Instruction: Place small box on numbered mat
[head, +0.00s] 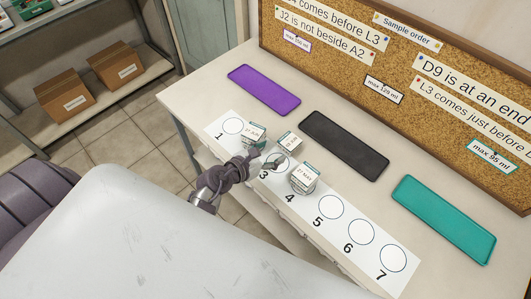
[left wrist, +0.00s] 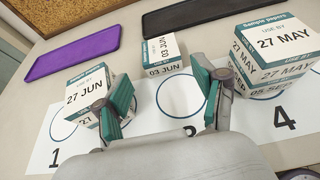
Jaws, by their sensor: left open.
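The white numbered mat (head: 345,255) has circles 1 to 7 in a row. A box marked 27 JUN (head: 255,133) stands around position 2; it also shows in the left wrist view (left wrist: 88,88). A small box marked 03 JUN (left wrist: 163,52) stands at the mat's far edge behind circle 3; I cannot tell whether it touches the mat. A box marked 27 MAY (head: 305,173) stands at position 4, seemingly on another marked 05 SEP (left wrist: 272,90). My left gripper (head: 268,162) is open and empty over circle 3, its fingers (left wrist: 163,88) between the 27 JUN and 27 MAY boxes.
Purple (head: 264,90), black (head: 344,146) and teal (head: 445,218) trays lie behind the mat. A cork board (head: 400,60) with notes stands at the back. Circles 1, 5, 6 and 7 are bare. Brown cartons (head: 64,95) sit on a shelf at left.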

